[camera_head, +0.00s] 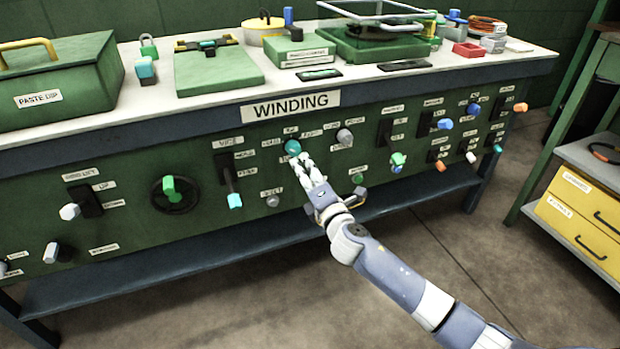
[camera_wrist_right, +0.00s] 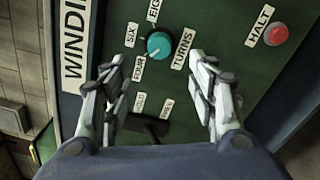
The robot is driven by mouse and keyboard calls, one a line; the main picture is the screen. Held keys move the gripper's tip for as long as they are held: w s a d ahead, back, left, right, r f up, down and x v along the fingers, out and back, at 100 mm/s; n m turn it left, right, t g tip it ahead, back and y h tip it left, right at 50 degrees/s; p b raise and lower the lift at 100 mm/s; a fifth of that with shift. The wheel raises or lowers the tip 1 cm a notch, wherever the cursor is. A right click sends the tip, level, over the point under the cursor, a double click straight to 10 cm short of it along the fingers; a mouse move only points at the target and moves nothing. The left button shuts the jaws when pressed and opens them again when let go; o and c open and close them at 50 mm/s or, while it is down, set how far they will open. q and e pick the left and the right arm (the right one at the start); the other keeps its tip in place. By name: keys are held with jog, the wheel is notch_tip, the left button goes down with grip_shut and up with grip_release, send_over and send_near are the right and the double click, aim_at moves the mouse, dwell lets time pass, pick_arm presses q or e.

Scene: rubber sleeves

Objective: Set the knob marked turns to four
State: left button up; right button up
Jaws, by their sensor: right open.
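The turns knob is a round teal knob (camera_head: 292,147) on the green front panel under the WINDING sign. In the right wrist view the teal knob (camera_wrist_right: 159,45) has labels TURNS, FOUR, SIX and a partly cut-off EIGHT around it. I cannot tell clearly which label its pointer faces. My right gripper (camera_head: 298,160) is right in front of the knob. In the wrist view the right gripper (camera_wrist_right: 158,72) is open and empty, its fingers spread to either side below the knob, seemingly not touching it. My left gripper is not in view.
A red HALT button (camera_wrist_right: 276,35) sits to the right in the wrist view. A grey knob (camera_head: 345,137) and a lever with a cyan end (camera_head: 235,200) flank the knob. Boxes and trays stand on the bench top (camera_head: 150,103). A yellow drawer unit (camera_head: 580,225) stands right.

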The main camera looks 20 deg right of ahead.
jog(key=shift+s, duration=0.95)
